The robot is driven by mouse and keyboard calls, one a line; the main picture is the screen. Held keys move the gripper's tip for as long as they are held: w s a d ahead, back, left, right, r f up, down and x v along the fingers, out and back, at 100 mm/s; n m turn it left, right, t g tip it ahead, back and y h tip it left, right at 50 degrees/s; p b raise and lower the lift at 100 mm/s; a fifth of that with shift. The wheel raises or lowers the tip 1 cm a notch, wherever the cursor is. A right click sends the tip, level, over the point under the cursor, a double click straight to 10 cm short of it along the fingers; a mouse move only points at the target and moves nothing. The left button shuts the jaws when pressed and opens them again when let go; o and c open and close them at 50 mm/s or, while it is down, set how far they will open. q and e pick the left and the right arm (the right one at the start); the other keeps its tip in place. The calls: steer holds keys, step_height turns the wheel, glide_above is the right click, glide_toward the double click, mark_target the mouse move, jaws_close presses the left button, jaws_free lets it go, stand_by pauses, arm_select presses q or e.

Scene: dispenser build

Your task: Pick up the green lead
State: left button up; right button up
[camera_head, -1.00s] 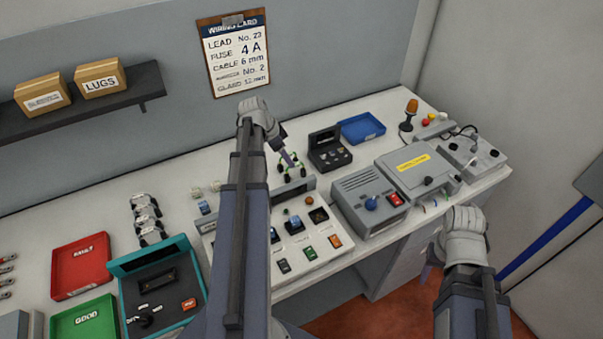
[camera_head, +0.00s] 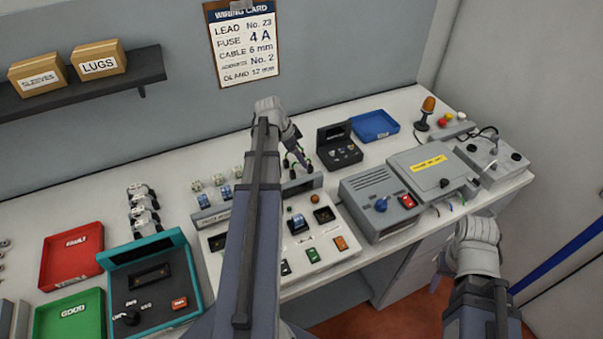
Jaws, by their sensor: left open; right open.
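Small leads with green parts (camera_head: 287,168) stand on the bench behind the white panel, beside the open black case. My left gripper (camera_head: 301,157) is open, pointing down right over these leads, and hides part of them. I cannot tell whether its fingers touch a lead. My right gripper (camera_head: 437,277) is open and empty at the lower right, in front of the bench edge and well away from the leads.
An open black case (camera_head: 340,155) and a blue tray (camera_head: 375,126) stand right of the leads. Red (camera_head: 72,255) and green (camera_head: 70,316) trays are at left. My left arm crosses the white panel (camera_head: 325,268).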

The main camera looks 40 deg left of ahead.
arm_select(q)
steer(key=shift+b+x, duration=2.5)
steer(key=shift+x, duration=0.1)
steer(key=shift+s, duration=0.15)
jaws_close()
